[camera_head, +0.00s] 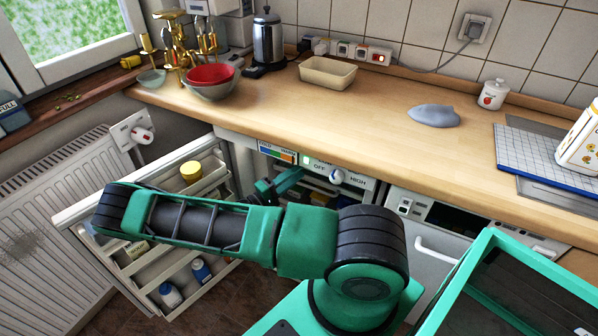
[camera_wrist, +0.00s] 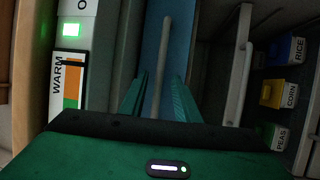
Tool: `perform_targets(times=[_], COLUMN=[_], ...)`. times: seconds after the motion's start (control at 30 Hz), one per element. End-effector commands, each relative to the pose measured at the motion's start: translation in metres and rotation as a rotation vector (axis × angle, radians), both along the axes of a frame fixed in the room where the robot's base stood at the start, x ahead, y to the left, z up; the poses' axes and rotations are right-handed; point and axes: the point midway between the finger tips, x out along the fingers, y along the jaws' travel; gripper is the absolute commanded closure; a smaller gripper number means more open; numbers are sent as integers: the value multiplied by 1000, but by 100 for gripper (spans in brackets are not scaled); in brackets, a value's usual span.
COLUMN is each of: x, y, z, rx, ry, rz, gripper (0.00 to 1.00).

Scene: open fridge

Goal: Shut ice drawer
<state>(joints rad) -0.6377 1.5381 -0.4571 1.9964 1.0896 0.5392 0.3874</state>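My gripper (camera_wrist: 159,80) points into the open fridge, its two green fingers apart. A pale bar (camera_wrist: 160,50) runs between the fingers in the wrist view, in front of a blue surface (camera_wrist: 183,45); these look like part of the ice drawer, but no label on them shows. I cannot tell whether the fingers touch the bar. How far the drawer stands out is not clear. In the head view my gripper (camera_head: 277,184) is at the fridge opening under the worktop, and my arm hides much of the inside.
The fridge door (camera_head: 85,208) stands open at left, with bottles and jars on its racks. A control panel (camera_wrist: 70,75) borders the opening. Boxes labelled rice (camera_wrist: 288,50), corn (camera_wrist: 280,95) and peas lie farther inside. The worktop (camera_head: 380,115) is above.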

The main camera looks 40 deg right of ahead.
Motion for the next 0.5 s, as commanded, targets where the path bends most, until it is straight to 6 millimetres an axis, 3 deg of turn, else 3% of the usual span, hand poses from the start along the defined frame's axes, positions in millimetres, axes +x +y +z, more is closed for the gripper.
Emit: perform_targets(times=[0.2,0.5], x=[-1,-1], y=[-20,-24], z=[3,4], rx=[0,1], ry=[1,1], rz=[0,0], gripper=[71,71])
